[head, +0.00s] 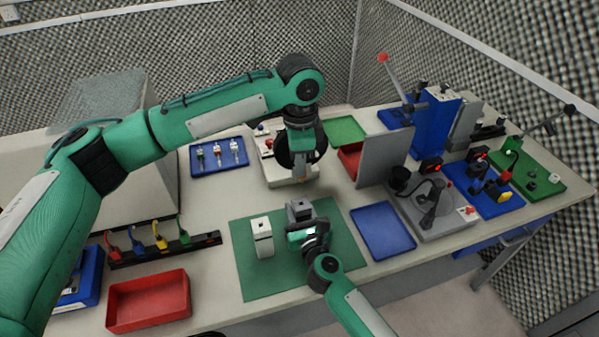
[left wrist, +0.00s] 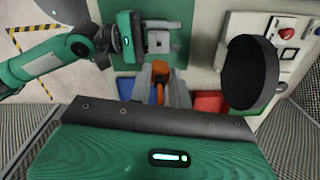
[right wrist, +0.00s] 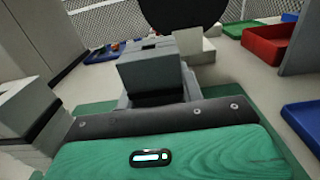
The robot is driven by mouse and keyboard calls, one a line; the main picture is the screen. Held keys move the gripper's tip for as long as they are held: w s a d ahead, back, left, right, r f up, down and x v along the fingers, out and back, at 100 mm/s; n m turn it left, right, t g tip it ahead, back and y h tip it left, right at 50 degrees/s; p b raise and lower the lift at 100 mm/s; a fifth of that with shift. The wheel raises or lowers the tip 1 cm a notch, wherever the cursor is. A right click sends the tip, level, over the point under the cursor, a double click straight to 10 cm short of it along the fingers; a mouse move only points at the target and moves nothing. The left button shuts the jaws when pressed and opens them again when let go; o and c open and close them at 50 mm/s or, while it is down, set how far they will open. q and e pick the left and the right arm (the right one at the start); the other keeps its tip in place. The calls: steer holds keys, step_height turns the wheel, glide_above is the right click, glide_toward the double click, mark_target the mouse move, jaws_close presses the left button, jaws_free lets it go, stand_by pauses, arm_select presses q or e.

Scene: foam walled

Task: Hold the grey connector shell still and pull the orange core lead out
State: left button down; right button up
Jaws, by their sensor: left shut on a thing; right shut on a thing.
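The grey connector shell (head: 299,209) stands on the green mat (head: 243,276), with a dark slot in its top in the right wrist view (right wrist: 150,67). My right gripper (head: 307,229) is shut on the shell from the near side. My left gripper (head: 300,172) is higher and farther back, shut on the orange core lead (left wrist: 160,74). The left wrist view shows the orange piece between the fingers, apart from the shell (left wrist: 159,42). The head view mostly hides the orange core behind the left gripper.
A white block (head: 262,240) stands left of the shell. An empty blue tray (head: 383,231) lies to the right, and a red bin (head: 148,301) at front left. A white device (head: 272,172) sits behind the left gripper. A grey panel (head: 384,157) stands upright at back right.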

arm_select(q)
steer(key=shift+r, duration=0.15)
arm_select(e)
steer(key=o, duration=1.1)
steer(key=shift+s, duration=0.1)
steer(key=v, duration=1.1)
steer(key=shift+s+d, duration=0.2)
steer(key=shift+s, duration=0.15)
